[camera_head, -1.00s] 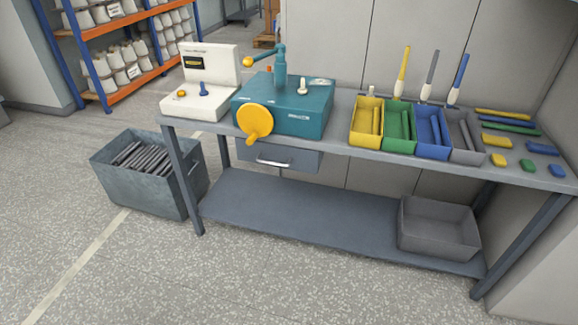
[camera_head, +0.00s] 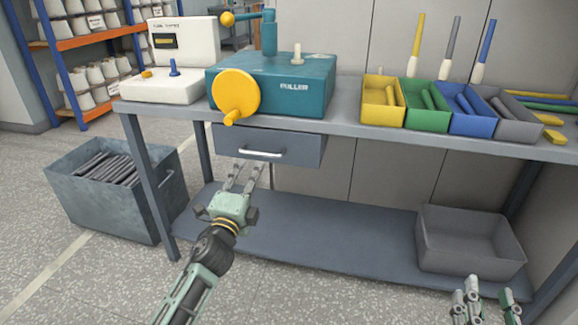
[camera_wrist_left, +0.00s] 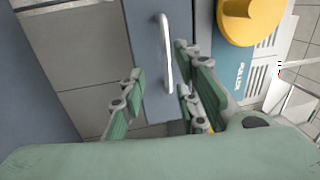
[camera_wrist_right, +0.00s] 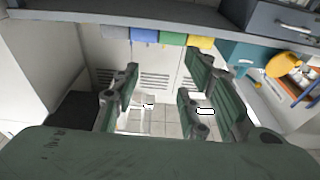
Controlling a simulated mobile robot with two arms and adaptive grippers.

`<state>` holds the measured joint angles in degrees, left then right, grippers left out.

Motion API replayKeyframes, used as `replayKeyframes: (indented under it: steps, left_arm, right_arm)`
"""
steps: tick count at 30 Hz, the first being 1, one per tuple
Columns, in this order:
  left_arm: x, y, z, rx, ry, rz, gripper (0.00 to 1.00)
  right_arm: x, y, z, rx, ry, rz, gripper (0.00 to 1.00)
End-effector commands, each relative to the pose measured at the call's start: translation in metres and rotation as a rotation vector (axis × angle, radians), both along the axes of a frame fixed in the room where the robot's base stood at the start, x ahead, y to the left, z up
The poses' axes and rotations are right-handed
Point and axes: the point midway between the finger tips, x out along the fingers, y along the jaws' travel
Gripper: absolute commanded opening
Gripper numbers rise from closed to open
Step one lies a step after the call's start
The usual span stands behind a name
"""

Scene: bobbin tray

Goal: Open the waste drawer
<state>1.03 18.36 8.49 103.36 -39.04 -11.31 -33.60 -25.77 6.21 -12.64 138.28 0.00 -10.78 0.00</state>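The waste drawer (camera_head: 300,150) is a grey-blue drawer under the bench top, below the teal puller machine, and looks shut. Its silver bar handle (camera_head: 261,153) runs across the front. My left gripper (camera_head: 247,172) is open just below and in front of the handle. In the left wrist view the handle (camera_wrist_left: 166,55) lies beyond the fingertips, between the two open fingers (camera_wrist_left: 160,65), with no visible grip on it. My right gripper (camera_head: 485,298) is at the lower right, away from the drawer. In the right wrist view its fingers (camera_wrist_right: 165,85) are apart and empty.
The teal machine (camera_head: 300,80) with a yellow wheel (camera_head: 236,93) stands above the drawer. A grey bin (camera_head: 70,190) of dark rods is on the floor at left. A grey box (camera_head: 440,255) sits on the lower shelf (camera_head: 330,240). Coloured trays (camera_head: 425,118) line the bench.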

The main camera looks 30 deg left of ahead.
Motion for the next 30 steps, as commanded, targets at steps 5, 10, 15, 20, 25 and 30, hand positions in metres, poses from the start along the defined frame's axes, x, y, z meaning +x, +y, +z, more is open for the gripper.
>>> replayKeyframes:
  steps: [5,10,15,20,25,30]
  left_arm:
    - [0.009,0.003,0.011,0.024,-0.02,0.004,0.3]
    - [0.034,0.009,0.016,0.021,-0.019,0.003,0.3]
    - [0.057,0.015,0.02,0.019,-0.018,0.004,0.3]
    - [0.07,0.018,0.022,0.018,-0.017,0.004,0.3]
    - [0.074,0.018,0.023,0.018,-0.016,0.003,0.3]
    - [0.073,0.018,0.023,0.018,-0.016,0.003,0.3]
  right_arm:
    - [-0.005,0.0,0.015,0.014,-0.056,0.003,0.4]
    - [-0.01,0.001,0.033,0.039,-0.148,0.009,0.4]
    - [-0.018,0.002,0.052,0.068,-0.25,0.014,0.4]
    - [-0.024,0.002,0.064,0.086,-0.312,0.018,0.4]
    - [-0.026,0.002,0.068,0.092,-0.332,0.019,0.4]
    - [-0.026,0.002,0.068,0.092,-0.332,0.019,0.4]
